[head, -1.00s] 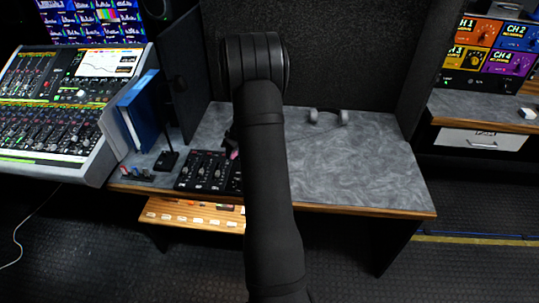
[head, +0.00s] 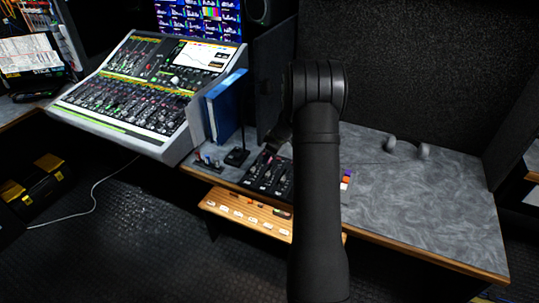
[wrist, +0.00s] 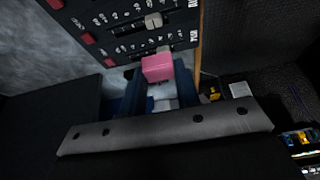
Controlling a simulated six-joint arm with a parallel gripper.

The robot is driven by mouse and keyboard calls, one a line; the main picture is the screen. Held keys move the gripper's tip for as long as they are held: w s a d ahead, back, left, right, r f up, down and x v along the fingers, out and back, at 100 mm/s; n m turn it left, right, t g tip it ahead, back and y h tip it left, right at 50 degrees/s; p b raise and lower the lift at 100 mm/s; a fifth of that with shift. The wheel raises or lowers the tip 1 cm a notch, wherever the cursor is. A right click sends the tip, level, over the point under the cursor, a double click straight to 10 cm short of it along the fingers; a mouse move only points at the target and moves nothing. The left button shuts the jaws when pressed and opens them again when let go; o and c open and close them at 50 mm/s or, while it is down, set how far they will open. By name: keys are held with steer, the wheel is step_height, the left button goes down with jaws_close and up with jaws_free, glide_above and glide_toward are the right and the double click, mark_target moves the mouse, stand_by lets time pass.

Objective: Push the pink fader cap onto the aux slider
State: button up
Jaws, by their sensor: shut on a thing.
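The pink fader cap (wrist: 157,68) is held between the tips of my gripper (wrist: 153,82) in the wrist view. My gripper is shut on it, close to the edge of a dark slider panel (wrist: 120,45). The panel has white markings, slots and a light grey cap (wrist: 153,20) on one slider. I cannot tell which slider is the aux one, or whether the pink cap touches anything. In the head view the small black mixer (head: 262,172) is on the grey desk, partly behind my arm. The pink cap cannot be made out there.
A large mixing console (head: 150,85) stands at left, with blue binders (head: 225,105) beside it. A small stand (head: 237,156) is left of the small mixer. Headphones (head: 408,147) lie at the back of the desk (head: 430,205), whose right part is mostly clear.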

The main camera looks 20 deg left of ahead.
mark_target(267, 173)
steer(key=shift+f, duration=2.75)
steer(key=shift+f, duration=1.4)
steer(key=o, duration=1)
steer(key=v, duration=1.7)
steer(key=shift+r, duration=0.25)
steer(key=x, duration=1.7)
steer(key=shift+f, duration=0.2)
steer(key=shift+r, duration=0.2)
